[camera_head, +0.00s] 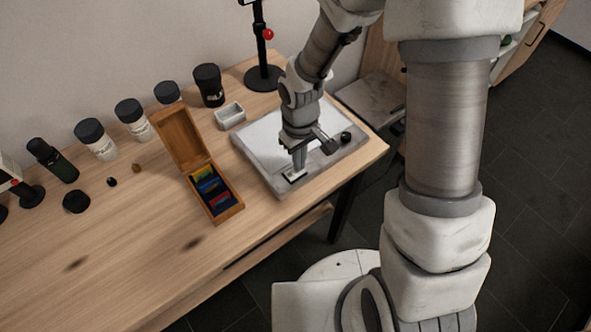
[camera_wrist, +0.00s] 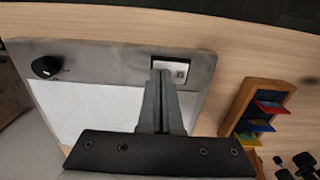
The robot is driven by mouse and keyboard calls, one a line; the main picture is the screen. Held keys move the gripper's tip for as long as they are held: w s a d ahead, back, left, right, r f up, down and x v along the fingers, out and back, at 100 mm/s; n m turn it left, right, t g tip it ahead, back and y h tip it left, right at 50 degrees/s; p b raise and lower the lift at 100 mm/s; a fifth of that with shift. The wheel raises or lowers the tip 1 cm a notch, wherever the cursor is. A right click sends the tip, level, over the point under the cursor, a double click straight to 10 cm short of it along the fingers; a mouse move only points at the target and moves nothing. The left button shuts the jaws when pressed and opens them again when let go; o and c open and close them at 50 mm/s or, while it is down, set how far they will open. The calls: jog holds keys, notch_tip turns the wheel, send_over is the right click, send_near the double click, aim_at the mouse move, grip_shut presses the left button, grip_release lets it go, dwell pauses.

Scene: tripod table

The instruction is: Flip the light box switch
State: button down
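The light box (camera_head: 262,171) lies flat on the table, a grey frame around a white panel, and it also shows in the wrist view (camera_wrist: 110,62). Its switch (camera_wrist: 183,72) is a small pale rocker in a rectangular recess near one corner; in the head view the switch plate (camera_head: 293,178) is partly behind my gripper. A black knob (camera_wrist: 46,67) sits at another corner. My gripper (camera_wrist: 161,72) is over the light box with its fingers together, no gap showing and nothing held. The fingertips are at the edge of the switch recess; I cannot tell whether they touch it.
An open wooden box (camera_head: 226,212) with coloured slides stands left of the light box. A small white tray (camera_head: 230,117), a black stand (camera_head: 262,76) and several dark-lidded jars (camera_head: 208,86) are behind. The table's front edge is close to the light box.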

jog(key=shift+r+p, duration=2.85)
jog(key=shift+r, duration=0.65)
jog(key=s+d+r+m+t, duration=0.1)
jog(key=d+r+m+t, duration=0.15)
jog(key=r, duration=0.55)
jog(key=s+d+r+m+t, duration=0.15)
jog(key=d+r, duration=0.25)
jog(key=r, duration=0.4)
jog(key=s+d+r+m+t, duration=0.1)
jog(key=s+d+r, duration=0.3)
jog(key=s+r, duration=0.6)
jog(key=shift+m+t, duration=0.3)
jog(key=shift+m, duration=0.6)
jog(key=shift+d, duration=0.2)
